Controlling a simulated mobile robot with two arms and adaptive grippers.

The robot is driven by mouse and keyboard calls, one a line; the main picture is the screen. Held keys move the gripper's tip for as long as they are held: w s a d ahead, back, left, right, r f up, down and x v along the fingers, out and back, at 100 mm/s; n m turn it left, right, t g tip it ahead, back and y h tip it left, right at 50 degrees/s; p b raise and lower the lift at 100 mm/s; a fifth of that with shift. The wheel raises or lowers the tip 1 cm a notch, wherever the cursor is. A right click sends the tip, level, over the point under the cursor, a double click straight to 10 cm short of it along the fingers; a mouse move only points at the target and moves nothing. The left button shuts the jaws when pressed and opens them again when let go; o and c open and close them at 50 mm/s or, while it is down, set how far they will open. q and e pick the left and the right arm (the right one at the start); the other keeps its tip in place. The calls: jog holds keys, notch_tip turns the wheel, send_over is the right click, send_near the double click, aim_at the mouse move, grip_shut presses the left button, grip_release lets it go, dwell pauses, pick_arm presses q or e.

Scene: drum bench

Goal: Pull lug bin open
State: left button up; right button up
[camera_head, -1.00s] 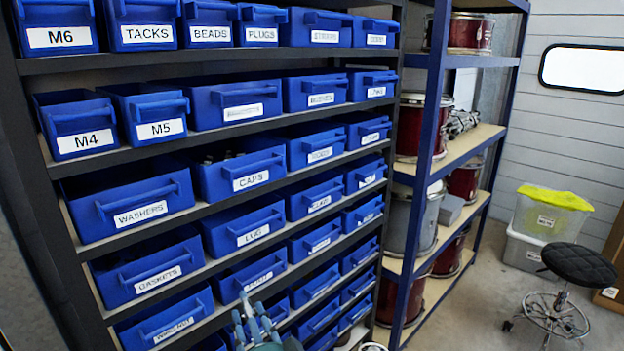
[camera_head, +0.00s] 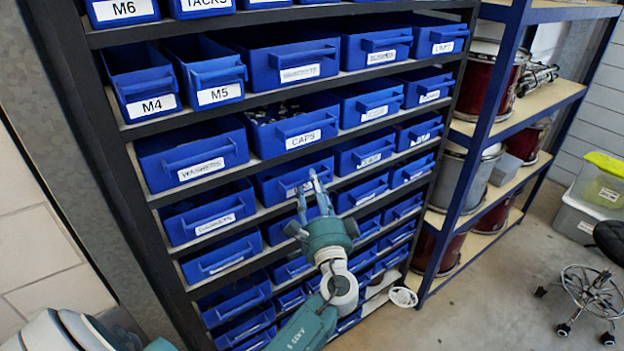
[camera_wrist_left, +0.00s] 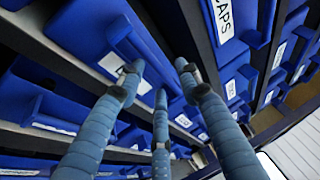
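The lug bin (camera_head: 268,186) is a blue bin directly below the caps bin (camera_head: 290,131) in the rack. Its front looks level with its neighbours, so it appears closed. My left gripper (camera_head: 309,184) is at its front, with fingers raised over its label and handle, hiding part of both. In the left wrist view the lug bin (camera_wrist_left: 82,22) is at upper left, and the gripper's fingers (camera_wrist_left: 158,78) are spread apart around its handle bar. I cannot tell whether they touch it. My right gripper is not in view.
The dark rack (camera_head: 128,150) holds several rows of labelled blue bins close around the gripper. A blue-framed shelf (camera_head: 480,150) with drums stands to the right. A black stool (camera_head: 590,290) is at the far right. Open floor (camera_head: 470,310) lies in front of the shelf.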

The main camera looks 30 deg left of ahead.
pick_arm(q)
jog(key=shift+w+a, duration=0.2)
jog(key=shift+a, duration=0.15)
grip_shut()
jog(key=shift+d, duration=0.1)
